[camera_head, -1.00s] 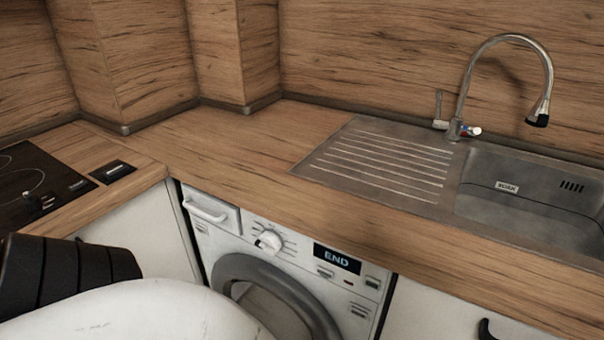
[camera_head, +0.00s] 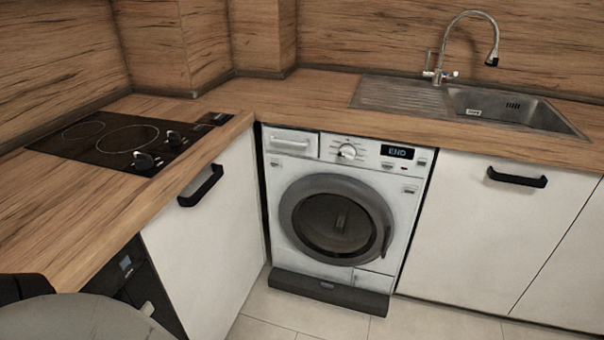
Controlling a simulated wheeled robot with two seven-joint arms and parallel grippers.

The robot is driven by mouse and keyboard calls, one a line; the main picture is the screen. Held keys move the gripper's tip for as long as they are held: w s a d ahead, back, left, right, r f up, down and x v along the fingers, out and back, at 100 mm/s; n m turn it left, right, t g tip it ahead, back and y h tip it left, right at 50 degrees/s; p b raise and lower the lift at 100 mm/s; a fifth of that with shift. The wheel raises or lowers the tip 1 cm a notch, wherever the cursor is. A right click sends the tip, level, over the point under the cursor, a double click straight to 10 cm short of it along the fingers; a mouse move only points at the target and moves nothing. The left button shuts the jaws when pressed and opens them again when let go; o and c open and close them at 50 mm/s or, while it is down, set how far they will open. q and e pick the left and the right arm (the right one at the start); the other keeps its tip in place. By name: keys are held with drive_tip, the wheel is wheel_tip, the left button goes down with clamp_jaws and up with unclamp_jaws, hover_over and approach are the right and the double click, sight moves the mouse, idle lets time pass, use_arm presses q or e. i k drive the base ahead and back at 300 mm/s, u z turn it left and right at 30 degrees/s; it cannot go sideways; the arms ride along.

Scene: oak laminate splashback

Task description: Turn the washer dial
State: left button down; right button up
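The washer (camera_head: 283,207) is a white front-loader under the wooden worktop, with a round grey door that looks shut. Its dial (camera_head: 347,151) is a small pale knob at the top middle of the panel, left of the dark display (camera_head: 397,151) that reads END. Nothing touches or covers the dial. Part of my own arm shows at the lower left corner, well apart from the washer. Neither gripper is in view.
A hob (camera_head: 100,143) with knobs is set in the left worktop (camera_head: 85,222). White cabinets with black handles (camera_head: 516,178) flank the washer. A sink (camera_head: 515,106) and tap (camera_head: 463,50) are at the right. The tiled floor (camera_head: 330,320) before the washer looks clear.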

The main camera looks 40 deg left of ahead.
sight(346, 152)
drive_tip(key=k, duration=0.25)
drive_tip(key=u, duration=1.1)
